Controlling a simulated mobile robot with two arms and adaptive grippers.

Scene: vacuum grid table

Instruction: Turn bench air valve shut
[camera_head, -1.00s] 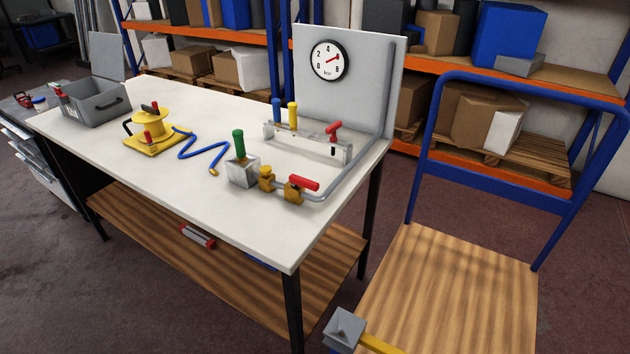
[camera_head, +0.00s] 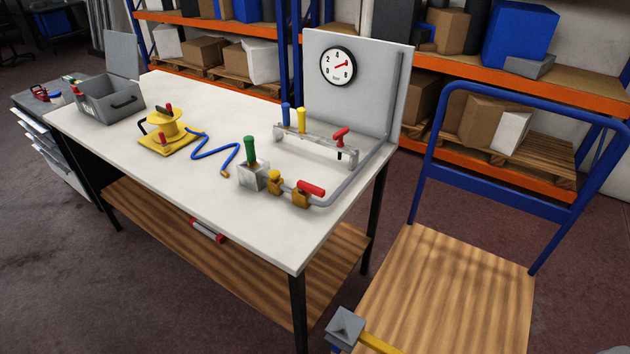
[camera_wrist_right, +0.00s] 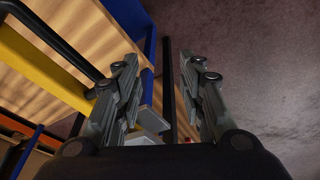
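The bench air valve (camera_head: 301,197) is a brass body with a red lever (camera_head: 312,188), on the grey pipe near the front right of the white bench top (camera_head: 215,222). The lever points right, roughly along the pipe. A round gauge (camera_head: 338,67) on the grey back panel has its red needle pointing to the right. My right gripper (camera_wrist_right: 158,68) shows in the right wrist view with its two fingers apart and nothing between them. It is away from the valve. My left gripper is in neither view.
Beside the valve are a metal block with a green handle (camera_head: 250,152), a blue hose (camera_head: 213,155), a yellow vacuum fixture (camera_head: 164,139) and a clamp rail (camera_head: 315,145). A blue-framed cart (camera_head: 440,290) stands right of the bench. Shelving (camera_head: 560,105) is behind.

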